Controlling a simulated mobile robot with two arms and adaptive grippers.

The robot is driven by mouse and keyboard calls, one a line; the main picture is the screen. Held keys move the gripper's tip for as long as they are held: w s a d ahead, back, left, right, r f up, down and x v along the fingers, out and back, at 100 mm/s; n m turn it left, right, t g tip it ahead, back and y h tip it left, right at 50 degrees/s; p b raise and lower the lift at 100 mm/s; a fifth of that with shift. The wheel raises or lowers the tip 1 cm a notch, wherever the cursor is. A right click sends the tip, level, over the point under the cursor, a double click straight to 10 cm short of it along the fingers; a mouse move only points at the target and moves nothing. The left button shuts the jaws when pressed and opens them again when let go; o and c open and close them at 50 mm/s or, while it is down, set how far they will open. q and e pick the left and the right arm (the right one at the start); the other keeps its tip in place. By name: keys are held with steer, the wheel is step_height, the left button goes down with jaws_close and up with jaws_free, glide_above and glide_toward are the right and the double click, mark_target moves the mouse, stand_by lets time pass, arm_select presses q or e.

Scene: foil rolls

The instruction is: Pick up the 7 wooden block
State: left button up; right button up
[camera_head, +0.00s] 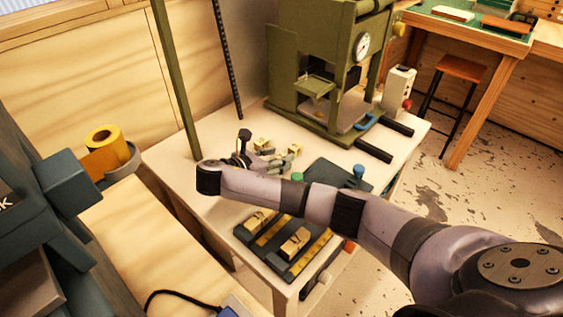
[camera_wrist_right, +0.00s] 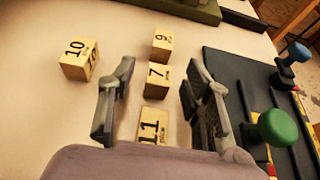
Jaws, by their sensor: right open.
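The 7 wooden block (camera_wrist_right: 157,81) is a small pale cube with a black 7. In the right wrist view it lies on the pale tabletop between the spread fingers. My right gripper (camera_wrist_right: 160,70) is open, with a finger on either side of the block and visible room around it. In the head view my right gripper (camera_head: 267,154) is low over the table, among small blocks whose numbers are too small to read. My left gripper is not in view.
In the wrist view, block 9 (camera_wrist_right: 162,44) is just beyond the 7, block 11 (camera_wrist_right: 152,125) is nearer me, and block 10 (camera_wrist_right: 80,60) is at left. A dark plate with a green knob (camera_wrist_right: 278,127) lies right. A green press (camera_head: 325,70) stands behind.

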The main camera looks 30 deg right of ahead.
steer(key=shift+x, duration=0.95)
steer(key=shift+c, duration=0.6)
steer(key=shift+s, duration=0.1)
steer(key=c, duration=0.8)
